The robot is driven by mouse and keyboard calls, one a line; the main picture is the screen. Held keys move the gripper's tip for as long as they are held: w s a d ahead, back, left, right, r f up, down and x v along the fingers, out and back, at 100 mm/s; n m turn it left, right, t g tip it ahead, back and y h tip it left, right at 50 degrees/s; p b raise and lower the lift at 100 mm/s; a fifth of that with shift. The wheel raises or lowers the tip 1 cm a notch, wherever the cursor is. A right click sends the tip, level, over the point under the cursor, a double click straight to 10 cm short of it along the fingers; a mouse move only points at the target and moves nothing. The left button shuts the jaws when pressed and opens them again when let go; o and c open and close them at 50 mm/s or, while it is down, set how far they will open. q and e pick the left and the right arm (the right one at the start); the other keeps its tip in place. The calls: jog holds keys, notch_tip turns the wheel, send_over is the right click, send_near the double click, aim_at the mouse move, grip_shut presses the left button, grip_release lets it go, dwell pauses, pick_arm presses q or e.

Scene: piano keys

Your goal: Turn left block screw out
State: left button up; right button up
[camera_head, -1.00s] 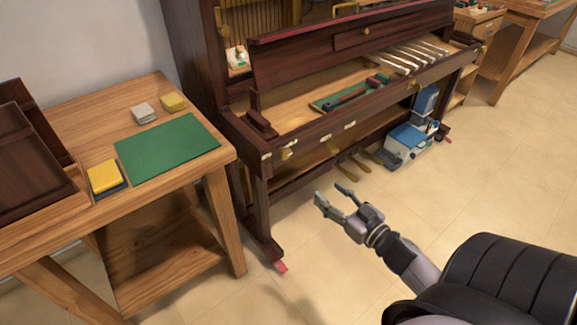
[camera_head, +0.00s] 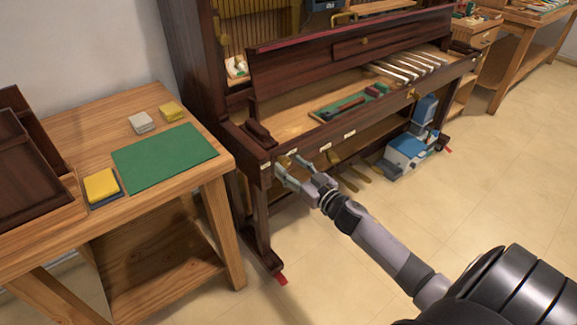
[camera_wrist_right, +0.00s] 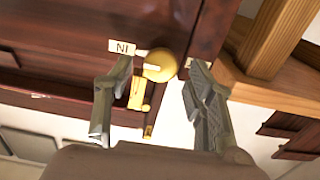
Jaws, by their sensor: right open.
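The left block screw, a round brass knob (camera_head: 285,161), is on the front rail of the dark brown piano (camera_head: 300,142), near its left end. In the right wrist view the brass knob (camera_wrist_right: 159,64) shows beside a white label (camera_wrist_right: 122,47). My right gripper (camera_head: 289,168) is open at the piano's front rail. Its two fingers stand on either side of the knob in the wrist view, with gaps visible. I cannot tell whether the fingertips reach around it in depth. My left gripper is not in view.
A wooden table (camera_head: 185,205) with a green mat (camera_head: 165,157) and small cloth stacks stands left of the piano. Tools lie on a green strip (camera_head: 325,113) in the keybed. A blue and white device (camera_head: 405,150) sits on the floor. The floor in front is clear.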

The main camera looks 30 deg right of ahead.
jog(key=shift+w, duration=0.85)
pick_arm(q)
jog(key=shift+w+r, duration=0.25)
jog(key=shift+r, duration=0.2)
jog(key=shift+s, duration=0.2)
pick_arm(e)
jog(key=shift+a, duration=0.1)
